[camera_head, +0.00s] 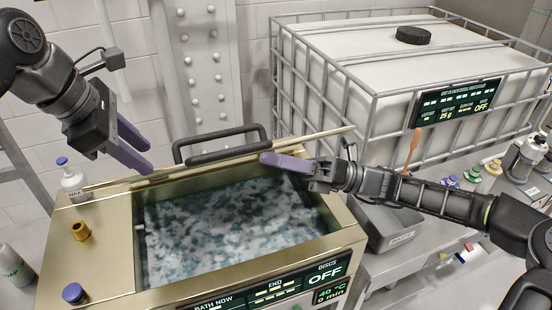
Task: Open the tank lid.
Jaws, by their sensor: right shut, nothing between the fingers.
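The tank (315,245) is a brass-coloured box holding bluish, frothy liquid, and its top opening is uncovered. The lid (325,136) is raised at the back of the opening and shows nearly edge-on as a thin brass strip. Its black bar handle (222,133) shows behind that strip. My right gripper (263,158) reaches in from the right, shut and empty, with its purple fingers close to the lid's edge; I cannot tell whether they touch it. My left gripper (150,160) is open and empty above the tank's back left, near the lid's left part.
A white caged container (355,65) stands behind to the right. A grey bin (385,225) is right of the tank. A white bottle (74,183), a brass piece (81,231) and a blue-capped item (74,293) stand at the tank's left. Several small bottles are at right.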

